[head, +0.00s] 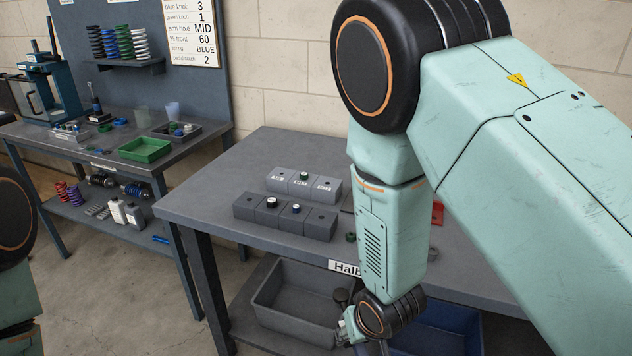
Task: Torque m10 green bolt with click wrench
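A green-topped bolt (303,176) stands in the middle of the rear row of grey blocks (328,189) on the near workbench. The labels on these blocks are too small to read surely. My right arm crosses the right half of the view. Its gripper (346,326) is small and partly hidden at the lower edge, in front of the bench and well below the bolt. I cannot tell whether it is open or holds anything. Only a piece of my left arm shows at the left edge; its gripper is out of view. I cannot make out a click wrench.
A front row of grey blocks (319,225) holds a white-topped and a blue-topped piece. A small green ring (350,237) and a red part (437,214) lie near my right arm. A grey bin (283,322) sits under the bench (190,205). The bench's left end is clear.

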